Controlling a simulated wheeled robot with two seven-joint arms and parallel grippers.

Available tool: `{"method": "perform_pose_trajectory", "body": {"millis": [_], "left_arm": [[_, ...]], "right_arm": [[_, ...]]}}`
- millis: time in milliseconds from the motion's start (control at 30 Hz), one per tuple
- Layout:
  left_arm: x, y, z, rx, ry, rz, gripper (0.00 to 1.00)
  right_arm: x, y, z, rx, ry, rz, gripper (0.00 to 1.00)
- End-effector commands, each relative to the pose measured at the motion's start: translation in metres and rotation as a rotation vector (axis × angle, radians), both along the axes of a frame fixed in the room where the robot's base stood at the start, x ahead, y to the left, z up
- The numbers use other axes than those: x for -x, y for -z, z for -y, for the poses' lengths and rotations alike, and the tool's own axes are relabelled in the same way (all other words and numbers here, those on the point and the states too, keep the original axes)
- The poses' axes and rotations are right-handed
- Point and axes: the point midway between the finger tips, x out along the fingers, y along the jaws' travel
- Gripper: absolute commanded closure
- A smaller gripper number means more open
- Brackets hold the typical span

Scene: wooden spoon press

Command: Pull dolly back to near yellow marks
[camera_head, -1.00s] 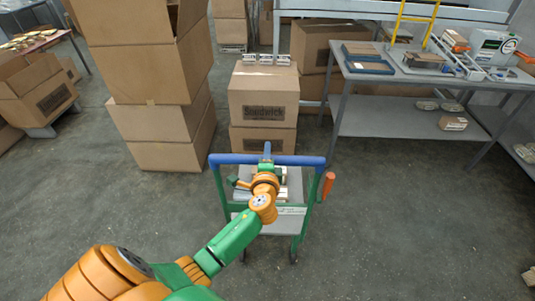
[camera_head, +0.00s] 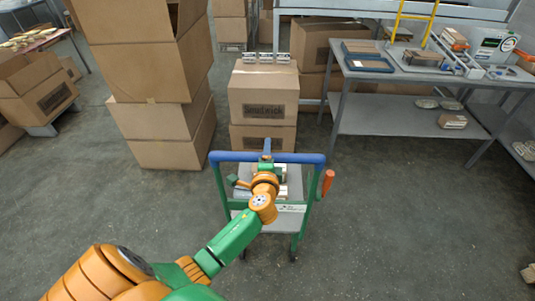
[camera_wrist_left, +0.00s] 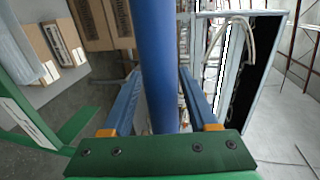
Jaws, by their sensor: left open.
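The dolly is a small cart with a green frame, a grey deck and a blue handle bar (camera_head: 225,157), standing in the middle of the head view. My left gripper (camera_head: 267,151) is at the middle of this bar. In the left wrist view the bar (camera_wrist_left: 160,65) runs between the two blue fingers of my left gripper (camera_wrist_left: 160,100). The fingers are open on either side of it, with gaps showing. Small items lie on the dolly's deck (camera_head: 285,220), partly hidden by my arm. No yellow marks show on the floor in view. My right gripper is out of view.
Stacked cartons (camera_head: 264,95) stand just beyond the dolly. A tall carton stack (camera_head: 160,75) is at the left, and a grey workbench (camera_head: 400,120) with goods is at the right. An orange handle (camera_head: 327,183) sticks out at the dolly's right. The near floor is mostly clear.

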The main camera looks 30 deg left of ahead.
Motion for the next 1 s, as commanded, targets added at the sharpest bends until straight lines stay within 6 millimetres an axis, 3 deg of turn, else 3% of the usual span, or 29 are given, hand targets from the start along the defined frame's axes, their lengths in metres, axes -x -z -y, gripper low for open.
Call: {"method": "perform_pose_trajectory", "body": {"millis": [333, 833, 933, 1000], "left_arm": [[0.053, -0.011, 0.034, 0.002, 0.002, -0.001, 0.41], [0.06, -0.013, 0.037, 0.007, -0.002, -0.002, 0.41], [0.077, 0.003, 0.034, 0.14, -0.05, -0.025, 0.41], [0.1, 0.025, 0.035, 0.318, -0.117, -0.065, 0.41]], "right_arm": [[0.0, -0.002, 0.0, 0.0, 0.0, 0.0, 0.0], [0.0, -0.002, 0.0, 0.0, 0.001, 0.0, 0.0], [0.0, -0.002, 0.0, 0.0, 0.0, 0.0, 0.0], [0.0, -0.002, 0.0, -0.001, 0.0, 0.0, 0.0]]}}
